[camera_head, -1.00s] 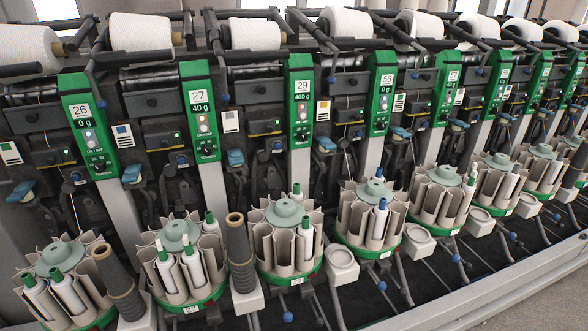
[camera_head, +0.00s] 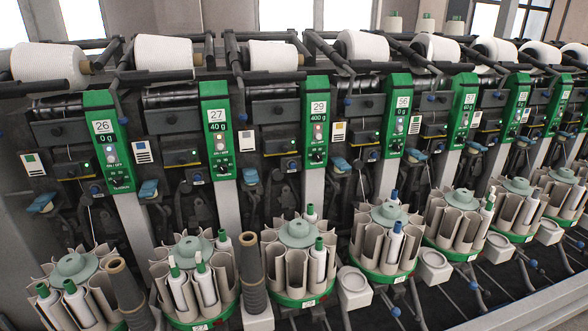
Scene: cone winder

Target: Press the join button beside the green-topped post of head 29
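The head 29 post (camera_head: 316,120) is a green-topped panel in the middle of the head view, labelled 29 and 400 g. Small round buttons and a dark knob show on its lower face, too small to tell apart by label. A white cone (camera_head: 273,55) lies to its upper left, and a round magazine (camera_head: 297,262) with green-tipped bobbins stands below it. Neither of my grippers shows in the view.
Posts 27 (camera_head: 218,130) and 26 (camera_head: 106,140) stand to the left, and post 56 (camera_head: 398,115) to the right. More magazines (camera_head: 386,238) jut out below them. Bars run above the posts.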

